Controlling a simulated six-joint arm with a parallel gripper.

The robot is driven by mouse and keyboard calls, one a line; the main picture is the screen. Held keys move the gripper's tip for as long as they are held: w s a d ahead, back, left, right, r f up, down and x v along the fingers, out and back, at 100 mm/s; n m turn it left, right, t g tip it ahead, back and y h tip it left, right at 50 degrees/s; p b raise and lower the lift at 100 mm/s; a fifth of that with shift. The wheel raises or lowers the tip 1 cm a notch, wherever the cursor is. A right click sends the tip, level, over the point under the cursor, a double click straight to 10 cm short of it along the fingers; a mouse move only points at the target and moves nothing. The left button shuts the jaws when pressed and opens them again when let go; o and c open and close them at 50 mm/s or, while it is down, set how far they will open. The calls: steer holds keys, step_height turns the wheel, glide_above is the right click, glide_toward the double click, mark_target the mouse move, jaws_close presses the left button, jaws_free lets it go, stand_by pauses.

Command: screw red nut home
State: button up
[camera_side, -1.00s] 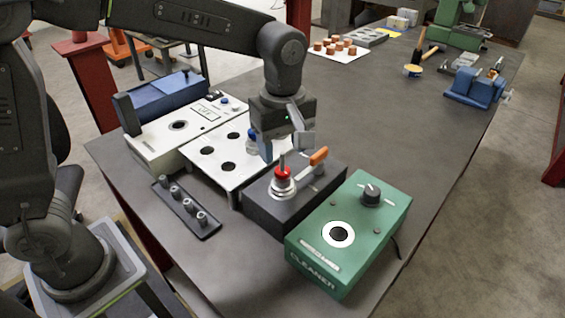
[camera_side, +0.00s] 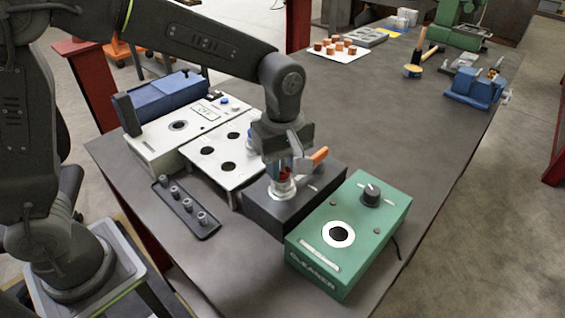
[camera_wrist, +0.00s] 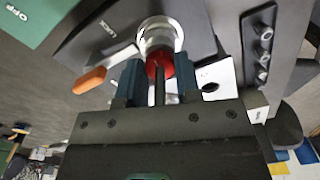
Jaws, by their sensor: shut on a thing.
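The red nut (camera_side: 285,173) sits on top of the silver fitting on the dark block (camera_side: 262,207), partly hidden by my gripper in the side view. In the wrist view the red nut (camera_wrist: 160,66) lies between the two blue fingers, with a thin grey stem in front of it. My gripper (camera_wrist: 153,80) points down over the fitting and is shut on the nut. In the side view my gripper (camera_side: 286,172) is low above the dark block. The silver fitting (camera_side: 282,189) shows below the nut. An orange-handled lever (camera_side: 318,156) stands beside it.
The green cleaner box (camera_side: 345,260) stands right of the dark block. A white plate with holes (camera_side: 205,170) lies to the left, and a dark tray (camera_side: 172,220) with several small grey parts is at front left.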

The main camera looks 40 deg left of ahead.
steer(key=c, duration=0.3)
steer(key=shift+m, duration=0.3)
steer(key=m, duration=1)
steer(key=shift+m, duration=0.4)
steer(key=m, duration=1.1)
steer(key=shift+r+m, duration=0.1)
steer(key=shift+m, duration=0.2)
